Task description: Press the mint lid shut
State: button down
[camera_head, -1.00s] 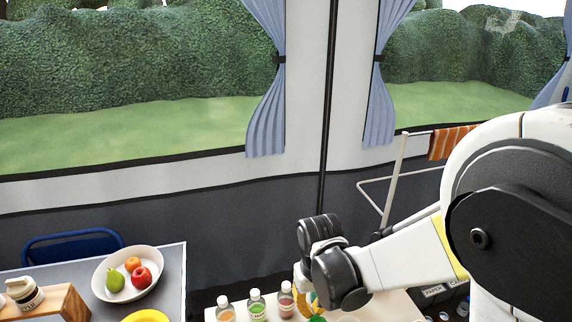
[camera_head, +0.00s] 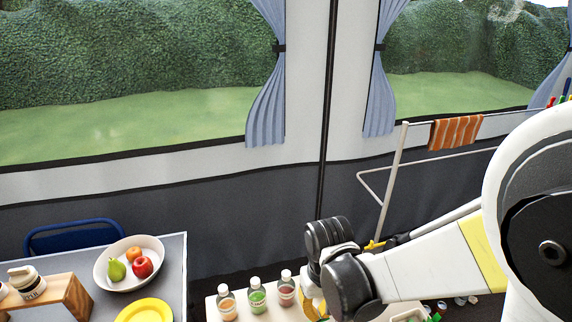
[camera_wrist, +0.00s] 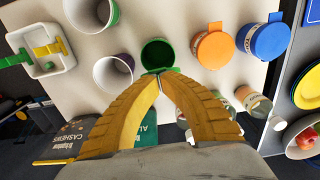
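In the wrist view a round green container (camera_wrist: 158,52) stands with its dark green inside showing, so its top looks open. A bit of green shows at its near rim, by my fingertips; I cannot tell whether this is the mint lid. My gripper (camera_wrist: 160,72) has its two yellow fingers curved together, tips meeting at that near rim. I see nothing clearly held, and whether the tips touch the rim is unclear. Beside it stand an orange-lidded container (camera_wrist: 215,48) and a blue-lidded container (camera_wrist: 263,40), both closed. In the head view my wrist hides the container.
White cups (camera_wrist: 113,74) stand left of the green container, with a white tray (camera_wrist: 38,48) beyond. Bags (camera_wrist: 75,140) lie near my fingers. Bottles (camera_head: 257,298) stand on the pale counter in the head view. A fruit bowl (camera_head: 104,264) is on the left table.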

dwell(0.4)
jog(key=shift+r+p, duration=2.4)
jog(key=shift+r, duration=0.65)
